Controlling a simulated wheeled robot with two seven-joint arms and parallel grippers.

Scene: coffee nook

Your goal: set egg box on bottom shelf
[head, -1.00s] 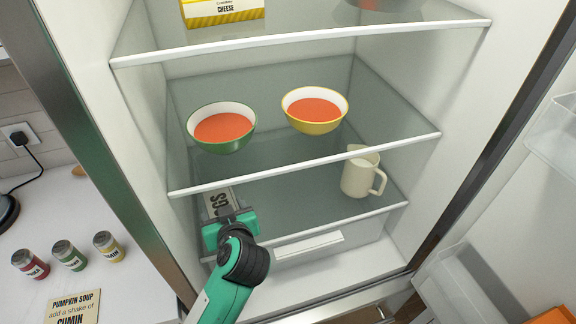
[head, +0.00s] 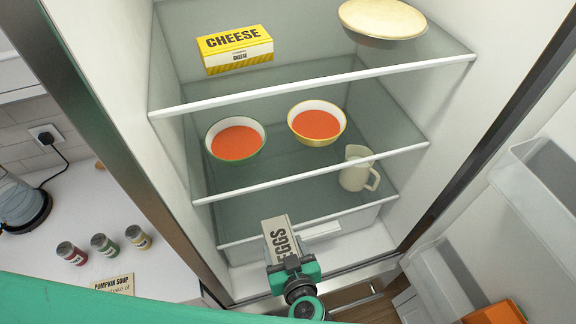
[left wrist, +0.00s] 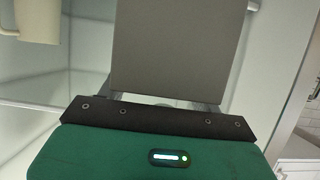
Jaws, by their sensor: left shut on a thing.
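The egg box (head: 279,238), a grey carton lettered "EGGS", is held in my left gripper (head: 290,268). It is tilted and overlaps the front edge of the bottom glass shelf (head: 245,214) in the head view. I cannot tell whether it touches the shelf. In the left wrist view the plain grey face of the egg box (left wrist: 178,50) rises from the jaws of my left gripper (left wrist: 160,108). The cream jug (head: 355,172) stands at the right on the bottom shelf; it also shows in the left wrist view (left wrist: 38,20). My right gripper is not in view.
Two soup bowls, one green-rimmed (head: 236,140) and one yellow-rimmed (head: 317,124), stand on the shelf above. A cheese box (head: 237,50) and a pale round dish (head: 382,20) are on the top shelf. The bottom shelf is clear left of the jug.

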